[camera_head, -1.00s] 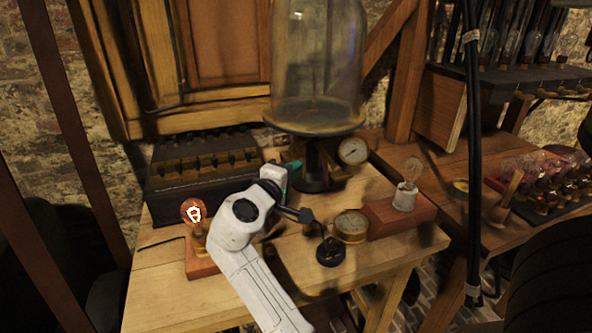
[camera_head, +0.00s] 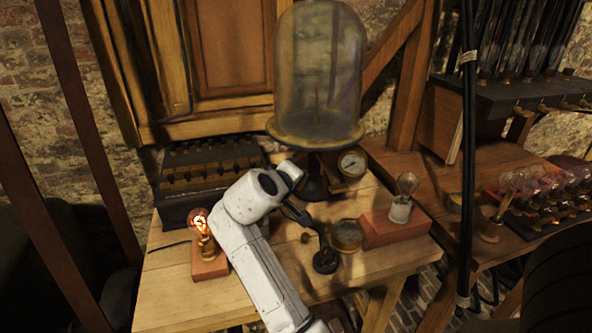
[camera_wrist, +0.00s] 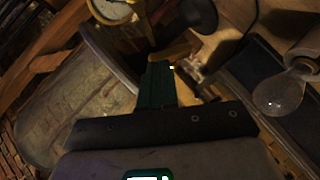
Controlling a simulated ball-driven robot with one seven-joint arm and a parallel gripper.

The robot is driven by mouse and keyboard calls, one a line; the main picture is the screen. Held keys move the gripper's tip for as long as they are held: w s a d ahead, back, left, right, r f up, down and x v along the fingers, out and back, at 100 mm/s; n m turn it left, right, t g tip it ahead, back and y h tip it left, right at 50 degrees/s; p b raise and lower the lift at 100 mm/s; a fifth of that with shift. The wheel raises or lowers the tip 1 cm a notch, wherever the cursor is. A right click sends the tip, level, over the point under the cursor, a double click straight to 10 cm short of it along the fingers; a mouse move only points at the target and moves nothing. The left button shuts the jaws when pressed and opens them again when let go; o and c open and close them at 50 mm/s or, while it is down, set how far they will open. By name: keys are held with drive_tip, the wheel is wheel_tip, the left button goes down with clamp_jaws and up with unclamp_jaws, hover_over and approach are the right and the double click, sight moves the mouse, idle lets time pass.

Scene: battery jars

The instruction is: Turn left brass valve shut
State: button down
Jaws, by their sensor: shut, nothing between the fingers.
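In the wrist view, my gripper (camera_wrist: 157,70) shows dark green fingers pressed together, with nothing between them. Their tips are close to a brass fitting (camera_wrist: 178,52) below the bell jar; I cannot tell whether they touch it. Which fitting is the left valve, and how its handle is turned, is unclear in the dim picture. In the head view, the glass bell jar (camera_head: 318,75) stands on a dark pedestal (camera_head: 312,178) at the back of the table. My white wrist is just left of the pedestal and hides the fingers and the brass parts there.
A round gauge (camera_head: 351,163) sits right of the pedestal. A clear bulb stands on a red block (camera_head: 385,229) at the right. A glowing bulb (camera_head: 203,232) stands at the left. A dark battery box (camera_head: 205,180) is behind my arm.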

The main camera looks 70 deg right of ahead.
drive_tip(key=s+m+t+y+p, duration=0.1)
drive_tip(key=y+p, duration=0.1)
drive_tip(key=p, duration=0.1)
drive_tip(key=d+m+t+y+p, duration=0.1)
drive_tip(key=m+t+y+p, duration=0.1)
drive_tip(key=p, duration=0.1)
drive_tip(key=s+d+m+t+y+p, duration=0.1)
drive_tip(key=t+p, duration=0.1)
drive_tip(key=p, duration=0.2)
drive_tip(key=shift+s+d+r+y, duration=0.1)
drive_tip(key=shift+s+r+y, duration=0.1)
drive_tip(key=shift+s+y, duration=0.2)
drive_tip(key=shift+d, duration=0.15)
idle(0.4)
drive_tip(key=shift+r, duration=0.1)
drive_tip(key=shift+r+p, duration=0.7)
drive_tip(key=shift+p, duration=0.35)
